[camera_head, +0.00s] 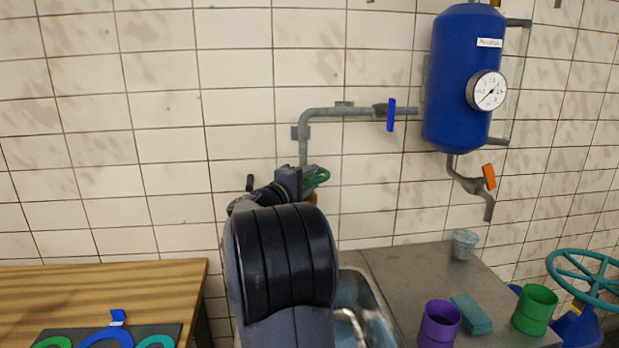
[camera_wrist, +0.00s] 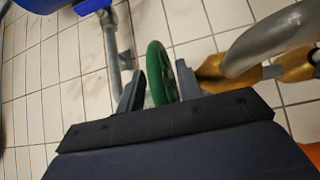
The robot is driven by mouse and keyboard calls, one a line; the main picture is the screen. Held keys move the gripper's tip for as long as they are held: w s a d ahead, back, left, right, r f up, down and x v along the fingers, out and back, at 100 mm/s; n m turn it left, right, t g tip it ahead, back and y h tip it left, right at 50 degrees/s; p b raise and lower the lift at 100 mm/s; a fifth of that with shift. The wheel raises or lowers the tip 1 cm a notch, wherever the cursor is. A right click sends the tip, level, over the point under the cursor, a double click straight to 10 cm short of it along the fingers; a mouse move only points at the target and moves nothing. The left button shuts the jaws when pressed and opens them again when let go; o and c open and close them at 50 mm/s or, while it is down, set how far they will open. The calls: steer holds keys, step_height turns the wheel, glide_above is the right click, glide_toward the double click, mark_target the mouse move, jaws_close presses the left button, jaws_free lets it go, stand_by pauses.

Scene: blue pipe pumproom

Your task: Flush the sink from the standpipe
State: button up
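The standpipe is not clearly identifiable; a grey pipe (camera_head: 340,112) runs along the wall and bends down behind my gripper. A green handwheel (camera_head: 316,179) is at the pipe's lower end and also shows in the wrist view (camera_wrist: 158,72), beside a brass-coloured fitting (camera_wrist: 215,70). My gripper (camera_head: 301,181) is at the handwheel. In the wrist view my gripper's fingers (camera_wrist: 160,88) stand on either side of the wheel's rim; whether both press on it cannot be told. The metal sink (camera_head: 372,305) is below, partly hidden by my arm.
A blue tank (camera_head: 465,75) with a gauge (camera_head: 486,91) hangs at right. Purple (camera_head: 439,322), green (camera_head: 534,309) and grey (camera_head: 464,244) cups stand on the counter. A wooden table (camera_head: 95,290) is left.

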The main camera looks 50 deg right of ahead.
steer(key=shift+c, duration=0.2)
steer(key=shift+r, duration=0.1)
jaws_close()
steer(key=shift+w+g, duration=0.1)
steer(key=shift+g, duration=0.2)
steer(key=m+g, duration=0.2)
steer(key=g, duration=0.2)
steer(key=shift+w+a+r+m, duration=0.1)
steer(key=shift+w+a+m, duration=0.2)
steer(key=shift+m, duration=0.1)
steer(key=m+g+y+p, duration=0.2)
steer(key=g+p, duration=0.1)
steer(key=w+m+g+y+p, duration=0.1)
steer(key=m+g+y+p, duration=0.1)
steer(key=m+g+p, duration=0.1)
steer(key=w+m+g+y+p, duration=0.1)
steer(key=m+g+y+p, duration=0.1)
steer(key=g+p, duration=0.2)
steer(key=shift+a+r+m+g+p, duration=0.2)
steer(key=shift+m+g+p, duration=0.1)
steer(key=shift+p, duration=0.25)
steer(key=shift+f+p, duration=0.15)
steer(key=shift+p, duration=0.2)
